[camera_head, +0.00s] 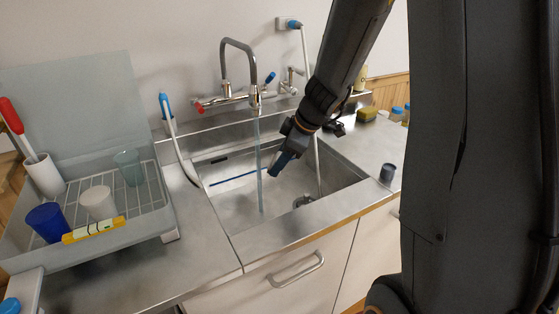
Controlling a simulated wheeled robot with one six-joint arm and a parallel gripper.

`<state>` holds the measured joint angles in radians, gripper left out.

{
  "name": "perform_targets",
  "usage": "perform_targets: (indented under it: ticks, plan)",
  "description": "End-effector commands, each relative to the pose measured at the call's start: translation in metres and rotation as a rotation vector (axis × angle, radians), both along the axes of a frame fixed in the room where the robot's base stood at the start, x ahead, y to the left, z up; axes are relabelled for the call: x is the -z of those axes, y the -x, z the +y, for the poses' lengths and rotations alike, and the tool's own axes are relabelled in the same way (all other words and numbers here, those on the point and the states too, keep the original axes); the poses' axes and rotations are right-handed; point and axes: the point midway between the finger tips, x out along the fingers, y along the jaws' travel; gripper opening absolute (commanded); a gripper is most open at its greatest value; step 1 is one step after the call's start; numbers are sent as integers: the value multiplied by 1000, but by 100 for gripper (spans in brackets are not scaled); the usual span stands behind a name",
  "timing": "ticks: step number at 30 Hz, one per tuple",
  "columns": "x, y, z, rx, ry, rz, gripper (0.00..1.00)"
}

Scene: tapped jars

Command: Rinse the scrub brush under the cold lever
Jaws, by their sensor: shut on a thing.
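My gripper (284,151) is over the sink, pointing down and left, shut on a small blue and pale thing, which looks like the scrub brush (279,164). Its shape is partly hidden by the jaws. The mixer tap (240,45) has a blue cold lever (270,78) on its right and a red lever (198,107) on its left. A thin bluish stream of water (259,150) falls from the spout into the steel sink (235,205). The brush is just right of the stream and appears apart from it; depth is hard to judge.
A dish rack (150,222) with cups stands left, a yellow tube (94,230) at its front. A dark cup (387,173) and a sponge (367,114) stand right.

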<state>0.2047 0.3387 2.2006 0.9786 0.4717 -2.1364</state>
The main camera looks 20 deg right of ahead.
Motion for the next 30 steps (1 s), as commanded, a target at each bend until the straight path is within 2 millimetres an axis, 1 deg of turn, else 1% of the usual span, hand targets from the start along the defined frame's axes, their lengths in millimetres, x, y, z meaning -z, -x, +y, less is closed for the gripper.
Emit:
perform_targets:
  ticks: [14,17,30]
  plan:
    - [0,0,0,0,0,0,20]
    - [-4,3,-3,1,0,-2,20]
    - [-29,27,-23,3,0,-1,20]
